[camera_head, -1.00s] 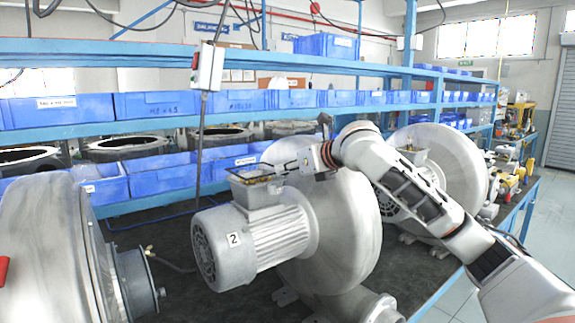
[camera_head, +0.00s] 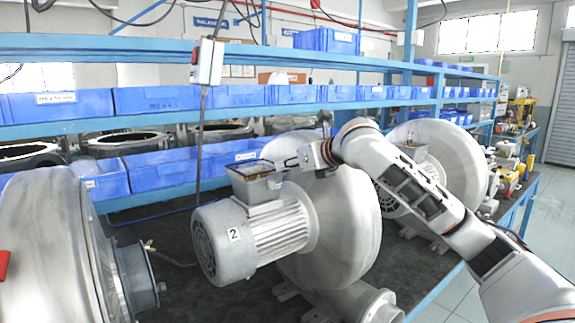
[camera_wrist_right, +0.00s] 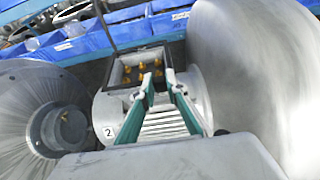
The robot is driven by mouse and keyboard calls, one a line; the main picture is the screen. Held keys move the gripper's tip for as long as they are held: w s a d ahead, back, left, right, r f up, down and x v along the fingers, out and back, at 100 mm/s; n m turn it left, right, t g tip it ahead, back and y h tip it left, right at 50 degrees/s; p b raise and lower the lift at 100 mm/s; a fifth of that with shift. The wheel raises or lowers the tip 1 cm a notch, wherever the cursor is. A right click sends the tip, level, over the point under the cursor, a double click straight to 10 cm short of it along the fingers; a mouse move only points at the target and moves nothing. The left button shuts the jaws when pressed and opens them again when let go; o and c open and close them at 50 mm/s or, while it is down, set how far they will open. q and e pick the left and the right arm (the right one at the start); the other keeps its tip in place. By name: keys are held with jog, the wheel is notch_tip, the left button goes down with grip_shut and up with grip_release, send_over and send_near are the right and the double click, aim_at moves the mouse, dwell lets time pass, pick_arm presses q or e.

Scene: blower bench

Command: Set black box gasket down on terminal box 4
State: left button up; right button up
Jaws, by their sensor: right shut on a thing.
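The black box gasket (camera_wrist_right: 117,76) shows in the wrist view as a thin dark frame at the rim of an open grey terminal box (camera_head: 262,191). Brass terminals show inside the box. It sits on a motor (camera_head: 252,237) labelled 2; I see no number 4. My right gripper (camera_head: 290,163) is at the box's right side, shut on the gasket's near edge; its green fingers (camera_wrist_right: 160,80) show in the wrist view. I cannot tell whether the gasket touches the rim or hovers just over it. My left gripper is not in view.
A large blower housing (camera_head: 340,220) stands right behind the motor, close to my right arm. Another blower (camera_head: 445,165) is further right, and one (camera_head: 50,250) at the left. Blue bins (camera_head: 160,168) line the rack behind.

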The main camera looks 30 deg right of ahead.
jog(key=shift+f, duration=0.8)
dwell(0.9)
jog(key=o, duration=0.9)
jog(key=v, duration=1.2)
